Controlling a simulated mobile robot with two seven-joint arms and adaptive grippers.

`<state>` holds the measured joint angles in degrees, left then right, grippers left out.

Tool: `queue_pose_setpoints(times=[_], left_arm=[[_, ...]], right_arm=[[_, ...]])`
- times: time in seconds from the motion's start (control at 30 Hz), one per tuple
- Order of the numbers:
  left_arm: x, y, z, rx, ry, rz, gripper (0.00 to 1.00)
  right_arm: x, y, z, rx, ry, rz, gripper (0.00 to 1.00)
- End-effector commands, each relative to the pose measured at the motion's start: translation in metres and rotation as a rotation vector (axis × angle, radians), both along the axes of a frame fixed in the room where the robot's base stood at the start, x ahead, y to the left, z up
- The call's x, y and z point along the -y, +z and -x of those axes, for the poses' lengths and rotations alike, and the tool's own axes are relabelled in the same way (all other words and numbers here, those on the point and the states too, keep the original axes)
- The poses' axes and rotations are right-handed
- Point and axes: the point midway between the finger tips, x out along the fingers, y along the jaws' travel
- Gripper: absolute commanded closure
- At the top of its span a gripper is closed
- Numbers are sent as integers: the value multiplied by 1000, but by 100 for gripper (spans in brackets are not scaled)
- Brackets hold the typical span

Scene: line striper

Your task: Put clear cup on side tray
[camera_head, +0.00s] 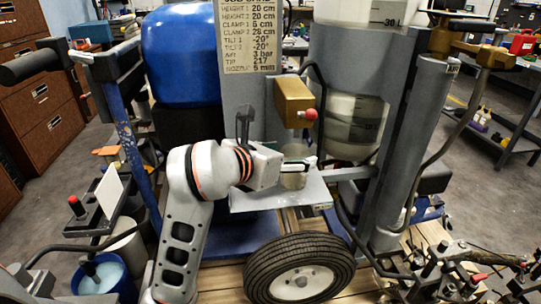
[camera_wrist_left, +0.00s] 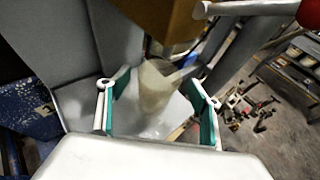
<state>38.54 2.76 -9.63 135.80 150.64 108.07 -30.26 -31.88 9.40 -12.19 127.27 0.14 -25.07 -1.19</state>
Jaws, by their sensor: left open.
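The clear cup (camera_head: 293,179) stands upright on a light grey shelf (camera_head: 265,201) under a brass-coloured box. It also shows in the left wrist view (camera_wrist_left: 155,88), translucent and pale. My left gripper (camera_head: 298,165) reaches in from the left at the cup. In the left wrist view its two green-padded fingers (camera_wrist_left: 157,80) are apart, one on each side of the cup, with gaps visible. The cup is not gripped. A dark tray (camera_head: 97,222) is at the left side of the machine, with a white card and a red-topped knob on it. My right gripper is not in view.
The brass-coloured box (camera_head: 294,101) with a red knob hangs just above the cup. A black hose runs close by. A tank (camera_head: 356,125) stands behind to the right. A wheel (camera_head: 300,271) is below the shelf. A blue upright post (camera_head: 130,150) stands between shelf and dark tray.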

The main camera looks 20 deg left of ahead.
Motion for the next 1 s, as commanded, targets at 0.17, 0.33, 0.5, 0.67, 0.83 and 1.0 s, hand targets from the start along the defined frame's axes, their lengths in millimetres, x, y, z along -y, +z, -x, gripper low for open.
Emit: queue_pose_setpoints(times=[0.17, 0.33, 0.5, 0.67, 0.83, 1.0], left_arm=[[-8, 24, 39, 11, 0, -2, 36], [-12, 38, 64, 11, 1, -1, 36], [-14, 40, 72, 9, 0, 0, 36], [-15, 38, 78, 5, 0, 1, 36], [-16, 36, 79, 3, 1, 0, 36], [-16, 34, 79, 1, 1, 0, 36]], right_arm=[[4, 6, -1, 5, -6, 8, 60], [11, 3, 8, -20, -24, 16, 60], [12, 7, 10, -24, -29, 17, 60], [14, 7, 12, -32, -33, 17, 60], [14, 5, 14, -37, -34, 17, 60], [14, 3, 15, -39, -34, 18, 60]])
